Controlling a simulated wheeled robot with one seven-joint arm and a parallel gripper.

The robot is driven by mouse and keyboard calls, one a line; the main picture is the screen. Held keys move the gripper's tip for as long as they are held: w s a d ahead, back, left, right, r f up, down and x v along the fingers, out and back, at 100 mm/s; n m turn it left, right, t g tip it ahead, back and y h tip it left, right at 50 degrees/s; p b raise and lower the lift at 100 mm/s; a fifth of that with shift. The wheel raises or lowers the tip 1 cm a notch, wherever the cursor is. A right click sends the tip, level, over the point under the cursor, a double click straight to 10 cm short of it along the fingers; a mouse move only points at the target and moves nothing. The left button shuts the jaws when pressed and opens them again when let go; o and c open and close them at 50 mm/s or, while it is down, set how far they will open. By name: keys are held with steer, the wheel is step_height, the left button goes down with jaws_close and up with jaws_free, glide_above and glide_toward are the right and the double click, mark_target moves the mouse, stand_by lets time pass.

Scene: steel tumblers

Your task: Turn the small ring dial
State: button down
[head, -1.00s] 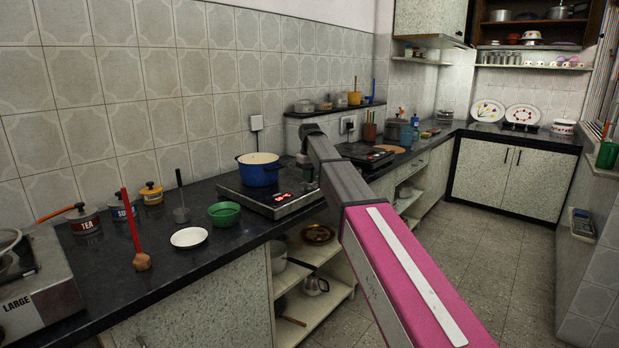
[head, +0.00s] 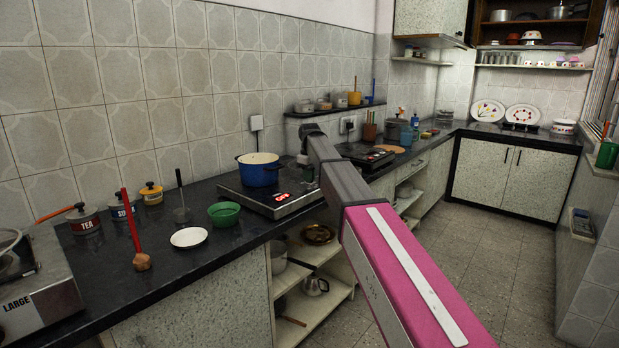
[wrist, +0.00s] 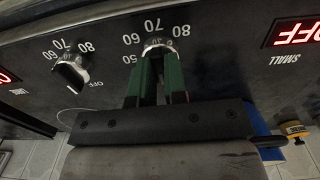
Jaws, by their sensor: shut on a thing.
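In the wrist view, the small ring dial (wrist: 155,46) sits on the dark control panel (wrist: 215,62), with printed numbers around it. The word SMALL and a red OFF display (wrist: 297,30) are to its right, upside down. My gripper (wrist: 158,60) is shut on this dial, its two green fingers on either side of it. The fingers hide part of the dial. A second dial (wrist: 70,74) stands to the left, apart from my gripper. In the head view, the hob (head: 240,196) is on the counter; my arm hides its right part.
A blue pot (head: 258,175) stands on the hob in the head view. A green bowl (head: 224,213), a white saucer (head: 189,237) and a red-handled tool (head: 136,235) are on the counter to the left. Open shelves (head: 322,300) lie below. The floor at right is clear.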

steer(key=c, duration=1.2)
jaws_free()
steer(key=shift+o, duration=0.2)
steer(key=shift+r, duration=0.1)
step_height(320, 180, up, 11)
steer(key=shift+f, duration=0.2)
